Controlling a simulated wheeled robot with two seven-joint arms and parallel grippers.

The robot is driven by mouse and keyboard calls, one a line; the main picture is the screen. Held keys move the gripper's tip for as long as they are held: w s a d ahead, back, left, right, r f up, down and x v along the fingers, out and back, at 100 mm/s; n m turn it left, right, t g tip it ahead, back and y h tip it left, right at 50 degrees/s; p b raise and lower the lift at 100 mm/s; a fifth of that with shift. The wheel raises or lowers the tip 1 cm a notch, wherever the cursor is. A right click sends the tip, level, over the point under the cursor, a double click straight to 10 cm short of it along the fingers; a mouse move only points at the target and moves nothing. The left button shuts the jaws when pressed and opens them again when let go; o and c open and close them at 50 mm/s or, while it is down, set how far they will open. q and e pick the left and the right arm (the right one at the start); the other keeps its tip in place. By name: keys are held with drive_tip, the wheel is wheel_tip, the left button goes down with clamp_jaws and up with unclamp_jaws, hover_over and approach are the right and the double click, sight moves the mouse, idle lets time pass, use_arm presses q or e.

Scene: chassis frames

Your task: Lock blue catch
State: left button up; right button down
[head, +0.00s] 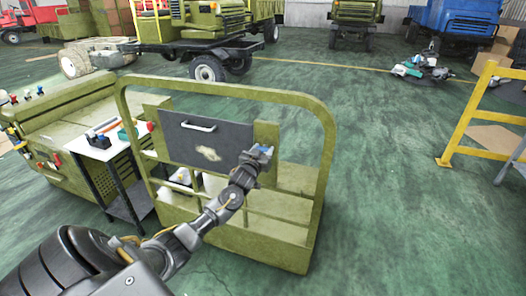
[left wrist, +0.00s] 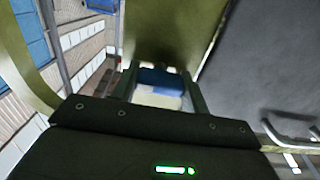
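The blue catch (head: 265,149) is small and sits at the right edge of the dark panel (head: 205,142) on the olive frame. My left gripper (head: 258,155) is right at it and partly hides it. In the left wrist view, a blue piece (left wrist: 160,76) with a pale block (left wrist: 157,98) below it lies between my two fingers (left wrist: 160,88). The fingers stand apart and the blue piece spans most of the gap. I cannot tell whether they touch it, or the catch's exact position. My right gripper is in neither view.
The olive tubular frame (head: 322,170) surrounds the panel, which has a pale handle (head: 198,126). A small table (head: 103,148) with tools stands at its left, beside an olive cabinet (head: 60,120). A yellow rail (head: 466,115) stands at the right. The green floor between is open.

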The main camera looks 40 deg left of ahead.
use_arm(q)
drive_tip(key=c, duration=0.3)
drive_tip(key=shift+c, duration=0.2)
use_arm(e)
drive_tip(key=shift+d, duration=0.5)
